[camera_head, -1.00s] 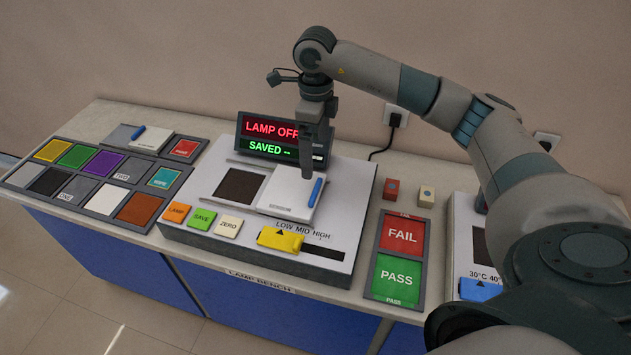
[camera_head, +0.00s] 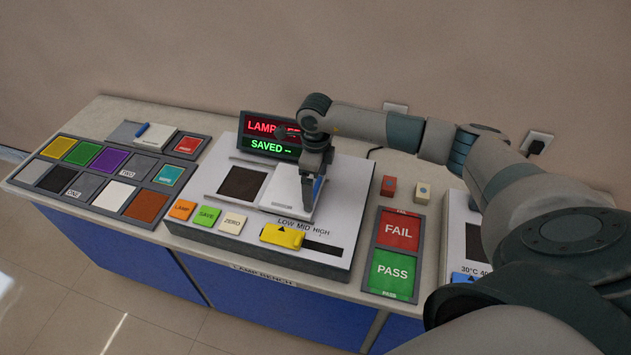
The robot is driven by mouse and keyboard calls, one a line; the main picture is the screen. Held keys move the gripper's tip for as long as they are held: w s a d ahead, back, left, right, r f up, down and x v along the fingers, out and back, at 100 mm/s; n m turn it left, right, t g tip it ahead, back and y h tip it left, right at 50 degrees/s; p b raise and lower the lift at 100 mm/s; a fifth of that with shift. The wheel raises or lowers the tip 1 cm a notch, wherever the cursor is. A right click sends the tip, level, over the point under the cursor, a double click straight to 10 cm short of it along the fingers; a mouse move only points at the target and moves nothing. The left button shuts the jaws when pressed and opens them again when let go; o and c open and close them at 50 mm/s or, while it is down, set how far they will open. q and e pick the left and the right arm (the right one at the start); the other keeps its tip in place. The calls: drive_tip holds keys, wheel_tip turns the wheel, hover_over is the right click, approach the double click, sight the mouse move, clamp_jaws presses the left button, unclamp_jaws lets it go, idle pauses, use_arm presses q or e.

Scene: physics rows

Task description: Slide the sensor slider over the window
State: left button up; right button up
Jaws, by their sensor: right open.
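The sensor slider (camera_head: 280,193) is a white plate on the lamp bench device, in the head view. It lies to the right of the dark square window (camera_head: 243,184), which is uncovered. The slider's blue handle (camera_head: 318,188) is at its right side, partly hidden by my right gripper. My right gripper (camera_head: 309,203) is open and points down at the handle. I cannot tell whether its fingers touch the handle. My left gripper is not in view.
The display (camera_head: 270,147) stands behind, partly covered by my right arm. LAMP, SAVE and ZERO buttons (camera_head: 207,215) and a yellow slider (camera_head: 282,236) are in front. Colour samples (camera_head: 115,195) lie left. The FAIL and PASS pads (camera_head: 395,255) and two small blocks (camera_head: 389,186) are right.

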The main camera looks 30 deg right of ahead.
drive_tip(key=c, duration=1.5)
drive_tip(key=shift+w+a+f+b, duration=0.15)
drive_tip(key=shift+w+a+b, duration=0.25)
drive_tip(key=shift+b, duration=0.1)
drive_tip(key=w+a+b, duration=0.6)
drive_tip(key=w+b, duration=0.1)
drive_tip(key=w+a+b, duration=0.3)
drive_tip(key=w, duration=0.1)
drive_tip(key=shift+w+a+b, duration=0.15)
drive_tip(key=shift+a+b, duration=0.15)
drive_tip(key=shift+b, duration=0.05)
drive_tip(key=shift+w+a, duration=0.3)
drive_tip(key=shift+w, duration=0.05)
drive_tip(key=shift+r, duration=0.25)
drive_tip(key=o, duration=1.3)
drive_tip(key=shift+o, duration=1)
drive_tip(key=shift+w+a+f, duration=0.1)
drive_tip(key=shift+w, duration=0.05)
